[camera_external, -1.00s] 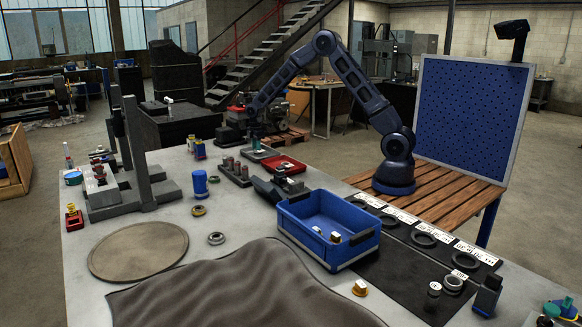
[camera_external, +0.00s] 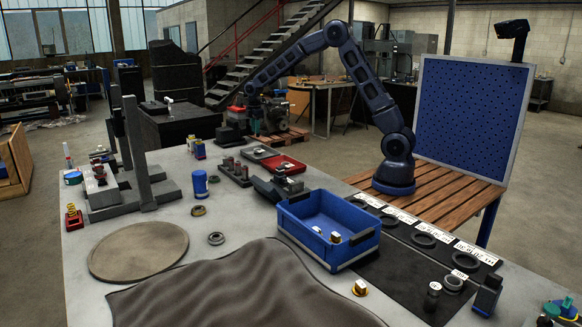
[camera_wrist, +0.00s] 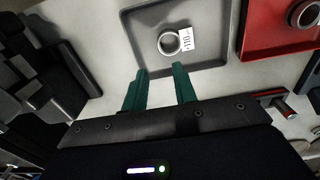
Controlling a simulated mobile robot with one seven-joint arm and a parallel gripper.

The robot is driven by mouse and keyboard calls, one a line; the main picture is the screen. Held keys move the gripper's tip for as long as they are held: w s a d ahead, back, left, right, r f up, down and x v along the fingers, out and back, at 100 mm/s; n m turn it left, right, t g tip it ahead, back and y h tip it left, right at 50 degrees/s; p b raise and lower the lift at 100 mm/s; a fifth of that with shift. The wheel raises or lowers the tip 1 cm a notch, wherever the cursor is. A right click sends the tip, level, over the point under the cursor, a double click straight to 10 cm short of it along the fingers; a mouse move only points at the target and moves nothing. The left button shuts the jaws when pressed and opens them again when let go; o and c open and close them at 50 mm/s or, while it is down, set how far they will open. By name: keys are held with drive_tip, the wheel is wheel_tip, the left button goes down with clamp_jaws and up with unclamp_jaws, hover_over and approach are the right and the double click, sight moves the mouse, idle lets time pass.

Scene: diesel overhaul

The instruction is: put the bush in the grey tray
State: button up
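The grey tray (camera_wrist: 138,38) lies ahead of my gripper in the wrist view. A pale metal ring, which looks like the bush (camera_wrist: 160,45), lies on its floor beside a white tag (camera_wrist: 187,40) with printed digits. In the external view the grey tray (camera_external: 262,153) is at the far edge of the bench, and the bush is too small to make out there. My gripper (camera_wrist: 160,72) has its two green fingers apart with nothing between them. In the external view my gripper (camera_external: 252,98) hangs well above the far end of the bench, near the tray.
A red tray (camera_external: 286,165) sits right beside the grey tray and holds another ring (camera_wrist: 304,14). A dark block with several cylinders (camera_external: 235,172) stands nearer. A blue bin (camera_external: 350,250), a press stand (camera_external: 145,150) and a grey cloth (camera_external: 240,285) occupy the bench.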

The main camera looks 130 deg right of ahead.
drive_tip(key=shift+r, duration=0.6)
drive_tip(key=w+a+r+t, duration=0.1)
drive_tip(key=w+a+r, duration=0.35)
drive_tip(key=a, duration=0.75)
drive_tip(key=w+a+r+h, duration=0.1)
drive_tip(key=w+a+r, duration=0.1)
drive_tip(key=a+r, duration=0.75)
drive_tip(key=w+a+r+t, duration=0.1)
drive_tip(key=w+a+r, duration=0.25)
drive_tip(key=a, duration=1.15)
drive_tip(key=s+a+t, duration=0.1)
drive_tip(key=s+a, duration=0.9)
drive_tip(key=a, duration=0.4)
drive_tip(key=s+a+t+y, duration=0.1)
drive_tip(key=s+a, duration=0.9)
drive_tip(key=a, duration=0.4)
drive_tip(key=shift+a+t, duration=0.2)
drive_tip(key=shift+t, duration=0.1)
drive_tip(key=shift+r, duration=0.1)
idle(0.5)
